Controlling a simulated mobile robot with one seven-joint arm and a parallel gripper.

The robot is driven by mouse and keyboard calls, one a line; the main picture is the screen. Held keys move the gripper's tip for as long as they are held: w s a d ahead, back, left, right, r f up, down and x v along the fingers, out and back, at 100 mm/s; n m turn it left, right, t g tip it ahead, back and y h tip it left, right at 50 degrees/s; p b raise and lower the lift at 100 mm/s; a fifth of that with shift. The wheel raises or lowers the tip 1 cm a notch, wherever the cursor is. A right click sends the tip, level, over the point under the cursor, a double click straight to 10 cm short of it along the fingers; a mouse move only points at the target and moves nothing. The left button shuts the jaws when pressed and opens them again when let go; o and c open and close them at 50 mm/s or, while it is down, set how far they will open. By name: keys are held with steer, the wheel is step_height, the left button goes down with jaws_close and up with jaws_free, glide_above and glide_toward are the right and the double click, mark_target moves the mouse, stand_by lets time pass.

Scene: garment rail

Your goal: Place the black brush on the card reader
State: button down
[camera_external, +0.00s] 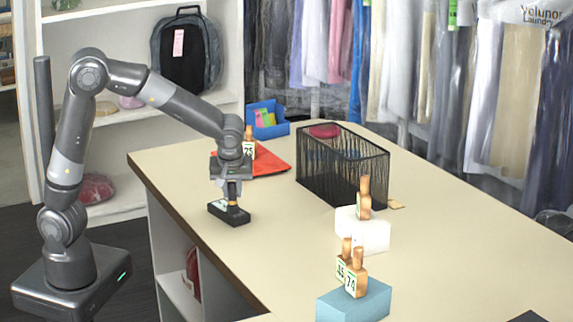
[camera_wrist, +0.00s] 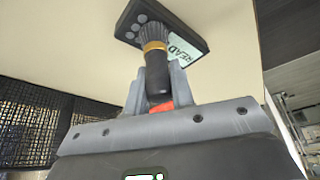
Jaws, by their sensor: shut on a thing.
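The black brush (camera_wrist: 155,60) has a dark handle, a gold band and dark bristles. My gripper (camera_wrist: 157,84) is shut on its handle, with a finger on either side. The card reader (camera_wrist: 185,24) is a black slab with round grey buttons and a pale label reading "READ". It lies on the counter in the external view (camera_external: 222,213), directly below my gripper (camera_external: 232,190). The brush is upright there, bristle end down over the reader. The bristles overlap the reader in the wrist view; whether they touch it I cannot tell for certain.
A black mesh basket (camera_external: 343,170) stands on the counter (camera_external: 270,245) to the right. A red sheet (camera_external: 268,162) and a blue bin (camera_external: 267,118) are behind. A white block (camera_external: 368,236) and a blue block (camera_external: 355,303) bear wooden numbered pieces. Counter around the reader is clear.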

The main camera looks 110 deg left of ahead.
steer(key=shift+f, duration=0.1)
steer(key=c, duration=1.3)
jaws_free()
steer(key=shift+o, duration=0.2)
steer(key=v, duration=1.2)
